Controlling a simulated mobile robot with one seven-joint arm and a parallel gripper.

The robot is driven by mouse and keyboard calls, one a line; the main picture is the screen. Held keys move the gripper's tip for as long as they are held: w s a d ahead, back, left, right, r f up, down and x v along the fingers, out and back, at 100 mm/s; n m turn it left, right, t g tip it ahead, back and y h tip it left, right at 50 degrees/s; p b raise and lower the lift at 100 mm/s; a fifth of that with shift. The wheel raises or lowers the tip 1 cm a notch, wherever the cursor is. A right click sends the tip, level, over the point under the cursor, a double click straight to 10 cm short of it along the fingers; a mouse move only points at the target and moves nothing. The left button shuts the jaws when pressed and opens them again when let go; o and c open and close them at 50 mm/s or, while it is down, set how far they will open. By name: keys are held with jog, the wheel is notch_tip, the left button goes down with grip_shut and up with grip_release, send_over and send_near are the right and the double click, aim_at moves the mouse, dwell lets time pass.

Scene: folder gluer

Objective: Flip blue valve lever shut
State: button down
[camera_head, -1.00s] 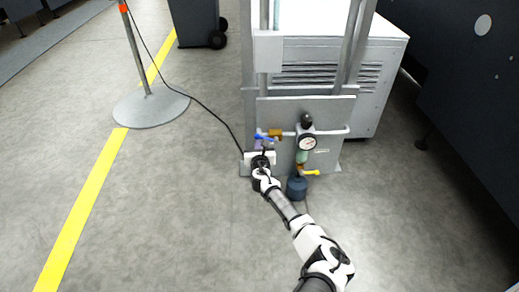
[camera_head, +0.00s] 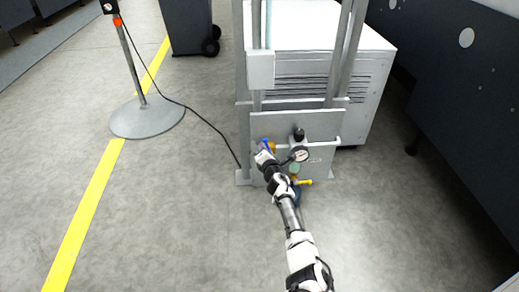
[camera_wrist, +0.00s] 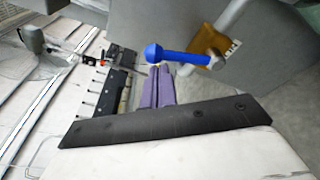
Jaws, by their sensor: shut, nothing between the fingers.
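The blue valve lever (camera_wrist: 178,56) shows in the wrist view, with a round knob at its left end and its right end at a nut on the brass valve body (camera_wrist: 219,42). My gripper (camera_wrist: 160,72) has its purple fingers together with nothing between them. The fingertips are just below the lever, close to its knob; I cannot tell whether they touch. In the head view only a bit of the blue lever (camera_head: 265,141) shows, beside my gripper (camera_head: 262,147), and my arm hides part of the fittings.
A pressure gauge (camera_head: 299,155) and a yellow lever (camera_head: 303,182) sit right of my gripper on the grey panel (camera_head: 322,128). A black cable (camera_head: 205,122) runs from the stand base (camera_head: 147,117) toward the panel.

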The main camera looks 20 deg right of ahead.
jog(key=shift+s+d+r+m+t+y+p, duration=0.15)
jog(key=shift+d+m, duration=0.3)
jog(key=shift+m, duration=0.25)
jog(key=shift+s+d+r+m+t+y+p, duration=0.15)
jog(key=shift+d+m, duration=0.3)
jog(key=shift+m, duration=0.25)
